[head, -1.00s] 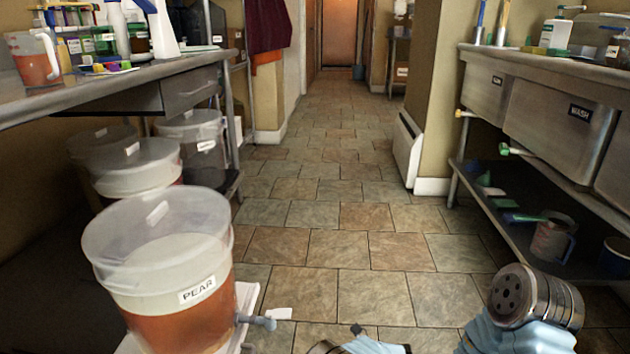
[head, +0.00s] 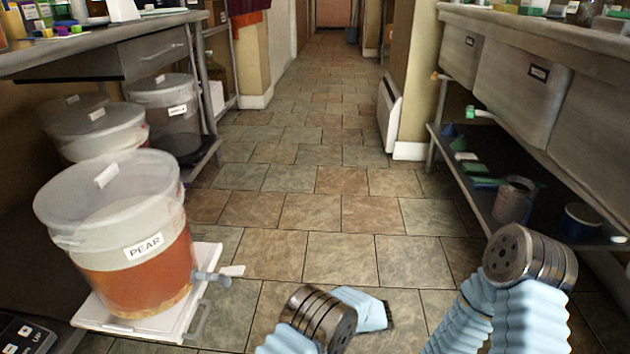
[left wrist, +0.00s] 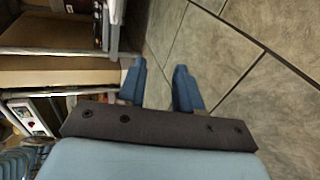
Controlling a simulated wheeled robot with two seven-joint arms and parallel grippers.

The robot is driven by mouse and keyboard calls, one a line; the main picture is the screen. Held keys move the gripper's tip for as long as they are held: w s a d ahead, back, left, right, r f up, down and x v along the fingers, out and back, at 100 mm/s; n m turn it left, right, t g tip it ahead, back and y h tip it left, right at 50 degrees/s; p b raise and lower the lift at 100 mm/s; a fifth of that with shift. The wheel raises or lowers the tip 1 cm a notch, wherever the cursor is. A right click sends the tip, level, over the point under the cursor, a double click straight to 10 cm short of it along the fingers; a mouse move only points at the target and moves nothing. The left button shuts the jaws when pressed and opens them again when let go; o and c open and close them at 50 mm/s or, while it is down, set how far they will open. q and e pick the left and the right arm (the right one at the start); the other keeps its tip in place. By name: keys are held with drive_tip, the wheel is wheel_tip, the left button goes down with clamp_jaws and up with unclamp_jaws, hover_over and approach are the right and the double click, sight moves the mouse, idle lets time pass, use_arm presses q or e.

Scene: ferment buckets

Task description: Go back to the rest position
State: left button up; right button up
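In the left wrist view my left gripper (left wrist: 160,85) has its two blue fingers apart with nothing between them, over the tile floor. In the head view only rounded metal joints and pale blue sleeved parts of my arms show at the bottom. My right gripper's fingers are not visible in any view. A clear lidded bucket labelled PEAR (head: 120,235), with orange-brown liquid, stands upright at the left on a white stand (head: 195,285). A grey tap with a pale handle sticks out at its right side. Neither arm touches the bucket.
More lidded buckets (head: 165,112) stand under the left steel table (head: 90,45). A sink bench (head: 560,95) with a lower shelf (head: 480,195) runs along the right, holding a jug (head: 513,200). The tiled aisle (head: 310,210) between them is clear.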

use_arm(q)
drive_tip(key=s+a+f+n+g+h, duration=0.1)
drive_tip(key=s+f+n+h, duration=0.3)
drive_tip(key=n, duration=0.1)
drive_tip(key=s+a+f+n+g+h, duration=0.2)
drive_tip(key=s+f+n+h, duration=0.1)
drive_tip(key=s+n+h, duration=0.1)
drive_tip(key=s+a+f+n+g+h, duration=0.2)
drive_tip(key=s+f+n+h, duration=0.2)
drive_tip(key=n, duration=0.2)
drive_tip(key=shift+s+a+f+n, duration=0.15)
drive_tip(key=shift+s+f+n, duration=0.15)
drive_tip(key=s+a+r+n+t+h, duration=0.2)
drive_tip(key=s+n+t+h, duration=0.1)
drive_tip(key=n, duration=0.8)
drive_tip(key=s+a+r+n+t+h, duration=0.1)
drive_tip(key=s+r+n+t+h, duration=0.15)
drive_tip(key=n, duration=0.75)
wheel_tip(320, 180, up, 15)
drive_tip(key=p, duration=1.4)
drive_tip(key=shift+d+f+p, duration=0.2)
drive_tip(key=shift+d+p, duration=0.1)
drive_tip(key=shift+p, duration=0.1)
drive_tip(key=shift+w+h, duration=0.1)
drive_tip(key=shift+h, duration=0.15)
drive_tip(key=shift+a+n, duration=0.1)
drive_tip(key=shift+n, duration=0.2)
